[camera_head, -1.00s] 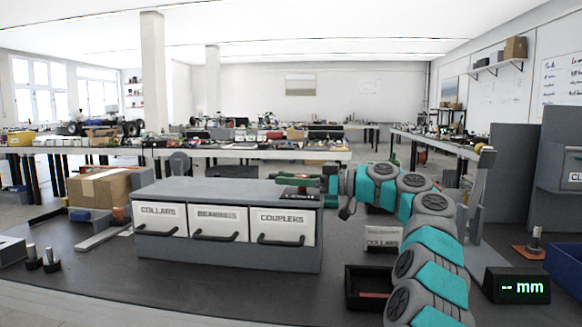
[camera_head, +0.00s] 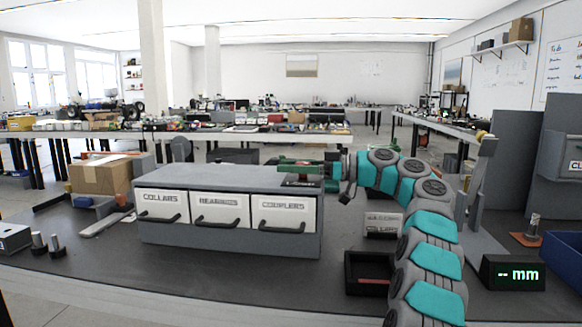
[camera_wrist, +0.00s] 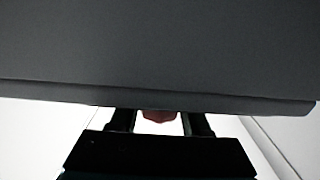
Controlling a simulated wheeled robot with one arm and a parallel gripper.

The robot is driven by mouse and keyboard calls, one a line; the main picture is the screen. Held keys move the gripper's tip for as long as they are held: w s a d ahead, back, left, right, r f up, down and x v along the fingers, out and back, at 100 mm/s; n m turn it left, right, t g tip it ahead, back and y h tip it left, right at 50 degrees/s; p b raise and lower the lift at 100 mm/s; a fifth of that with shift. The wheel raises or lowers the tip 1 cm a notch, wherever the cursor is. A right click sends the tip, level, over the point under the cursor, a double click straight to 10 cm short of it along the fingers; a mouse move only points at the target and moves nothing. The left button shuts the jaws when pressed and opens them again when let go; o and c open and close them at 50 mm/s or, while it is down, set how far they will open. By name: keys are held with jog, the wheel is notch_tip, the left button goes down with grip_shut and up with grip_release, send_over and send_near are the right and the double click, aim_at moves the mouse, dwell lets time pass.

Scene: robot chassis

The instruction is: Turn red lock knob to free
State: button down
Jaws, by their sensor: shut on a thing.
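A red piece, seemingly the lock knob (camera_wrist: 158,115), shows between the two dark fingers of my gripper (camera_wrist: 160,122) in the wrist view. My gripper is shut on it. Only its near part shows, below the edge of a grey panel (camera_wrist: 150,50) that fills the top of that view. In the head view my gripper (camera_head: 302,164) is at the right end of the grey cabinet's top (camera_head: 220,175), just above a small dark plate (camera_head: 301,183).
The cabinet has drawers labelled COLLARS, BEARINGS and COUPLERS (camera_head: 284,213). A cardboard box (camera_head: 98,176) is at the left. The bench front is mostly clear.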

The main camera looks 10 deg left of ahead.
aim_at(322, 180)
jog(key=shift+r, duration=0.15)
jog(key=shift+c, duration=1.8)
grip_release()
jog(key=shift+a, duration=0.1)
jog(key=shift+s+d, duration=0.1)
jog(key=shift+d, duration=3.8)
